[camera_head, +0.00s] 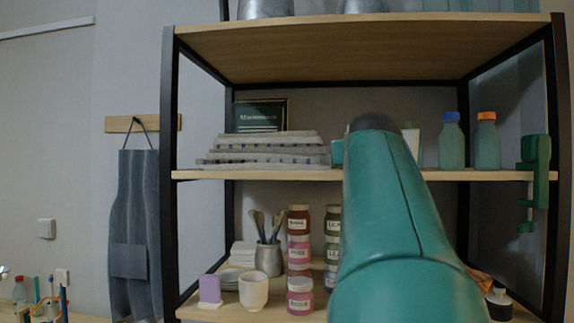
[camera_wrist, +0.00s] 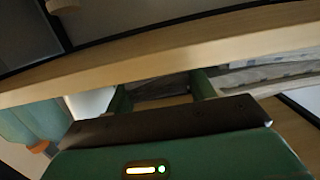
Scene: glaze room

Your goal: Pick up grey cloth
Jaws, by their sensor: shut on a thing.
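A stack of folded grey and pale striped cloths (camera_head: 265,152) lies on the middle shelf, left of my arm. Cloth folds (camera_wrist: 270,72) also show at the right in the wrist view, beside the outer side of one finger. My gripper (camera_wrist: 162,92) reaches in at shelf level, its two green fingers apart with a brownish thing between them that I cannot make out. I cannot tell whether any grey cloth is between the fingers. In the head view my arm hides most of the gripper, and only a green part shows at the right end of the stack.
A dark framed sign (camera_head: 260,116) stands behind the cloths. Bottles with blue (camera_head: 451,145) and orange caps (camera_head: 486,145) stand right of my arm. Jars (camera_head: 299,255) and a white cup (camera_head: 253,291) are below. A grey apron (camera_head: 135,230) hangs left.

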